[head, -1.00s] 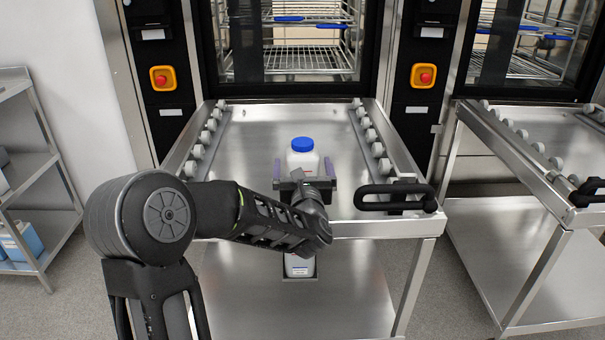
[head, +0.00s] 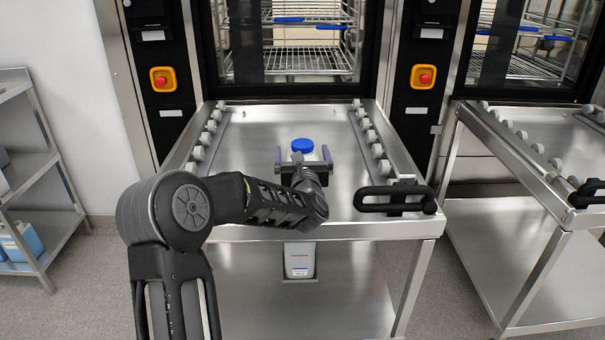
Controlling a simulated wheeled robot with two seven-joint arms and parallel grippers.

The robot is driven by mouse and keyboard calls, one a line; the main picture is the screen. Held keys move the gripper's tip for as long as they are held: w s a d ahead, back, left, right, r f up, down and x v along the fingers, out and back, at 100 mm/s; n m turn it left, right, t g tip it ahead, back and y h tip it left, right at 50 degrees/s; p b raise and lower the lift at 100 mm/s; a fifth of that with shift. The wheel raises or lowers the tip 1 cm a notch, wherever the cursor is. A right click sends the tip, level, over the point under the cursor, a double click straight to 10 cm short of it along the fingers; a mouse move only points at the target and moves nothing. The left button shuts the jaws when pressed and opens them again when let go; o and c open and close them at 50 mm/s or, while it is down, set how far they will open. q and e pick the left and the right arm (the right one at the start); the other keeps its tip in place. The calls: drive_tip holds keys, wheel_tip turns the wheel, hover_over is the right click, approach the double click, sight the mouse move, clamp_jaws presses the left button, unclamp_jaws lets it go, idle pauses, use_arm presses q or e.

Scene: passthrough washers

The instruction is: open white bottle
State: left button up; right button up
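The white bottle (head: 311,157) stands upright on the steel table in front of the left washer, with a blue cap (head: 302,145) on it. My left gripper (head: 302,153) is at the bottle, with one purple-grey finger on each side of it below the cap. The fingers look spread wider than the bottle, with a small gap on each side. The gripper body and wrist hide most of the bottle's lower part. My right gripper is not in view.
The steel table (head: 255,130) has roller rails along both sides and a black handle (head: 395,198) at its front right. A pale labelled container (head: 299,260) shows below the front edge. A second table (head: 530,150) stands to the right. The tabletop around the bottle is clear.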

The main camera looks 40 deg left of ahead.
use_arm(q)
drive_tip(key=shift+w+a, duration=0.15)
drive_tip(key=shift+c, duration=0.2)
idle(0.3)
drive_tip(key=c, duration=1.4)
drive_tip(key=shift+r, duration=0.1)
wheel_tip(320, 180, up, 10)
drive_tip(key=shift+p, duration=0.65)
